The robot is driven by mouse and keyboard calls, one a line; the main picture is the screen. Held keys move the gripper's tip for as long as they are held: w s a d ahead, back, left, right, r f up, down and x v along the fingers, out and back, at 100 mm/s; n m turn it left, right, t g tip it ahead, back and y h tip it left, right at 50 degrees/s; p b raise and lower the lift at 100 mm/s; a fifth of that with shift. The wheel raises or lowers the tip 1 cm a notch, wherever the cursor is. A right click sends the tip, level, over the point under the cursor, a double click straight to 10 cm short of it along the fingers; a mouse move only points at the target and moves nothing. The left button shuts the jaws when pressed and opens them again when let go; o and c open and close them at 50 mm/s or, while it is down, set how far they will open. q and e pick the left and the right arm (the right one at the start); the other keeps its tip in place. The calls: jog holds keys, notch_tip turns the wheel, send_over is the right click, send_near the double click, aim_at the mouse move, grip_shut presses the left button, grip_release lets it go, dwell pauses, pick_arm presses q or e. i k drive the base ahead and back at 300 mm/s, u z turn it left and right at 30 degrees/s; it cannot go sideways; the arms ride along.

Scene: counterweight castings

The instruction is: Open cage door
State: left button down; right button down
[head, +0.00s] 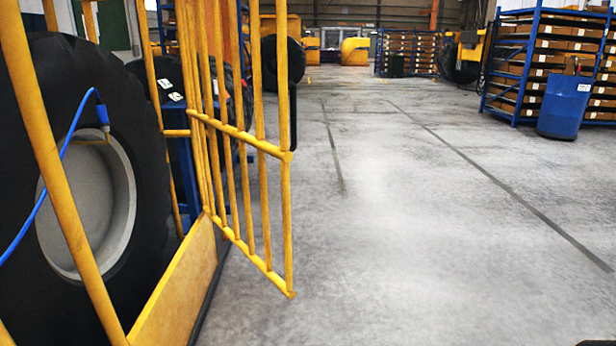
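The cage door (286,220) is a yellow barred panel left of centre in the head view. It stands at an angle to the cage side, swung out over the floor, so it looks at least partly open. A black upright piece, perhaps a handle (293,112), shows at its right edge. The yellow cage (45,140) fills the left side, with a yellow panel (180,285) along its bottom. Neither of my grippers is in view, and nothing is seen touching the door.
A large tire (143,190) with a blue hose (40,200) stands inside the cage. Open concrete floor (400,230) lies right of the door. A blue barrel (564,105) and blue racks (535,60) with boxes stand at the far right. More tires and yellow machinery are farther back.

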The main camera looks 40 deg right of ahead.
aim_at(283, 153)
jog(key=z, duration=0.35)
jog(key=i, duration=1)
jog(key=u, duration=0.2)
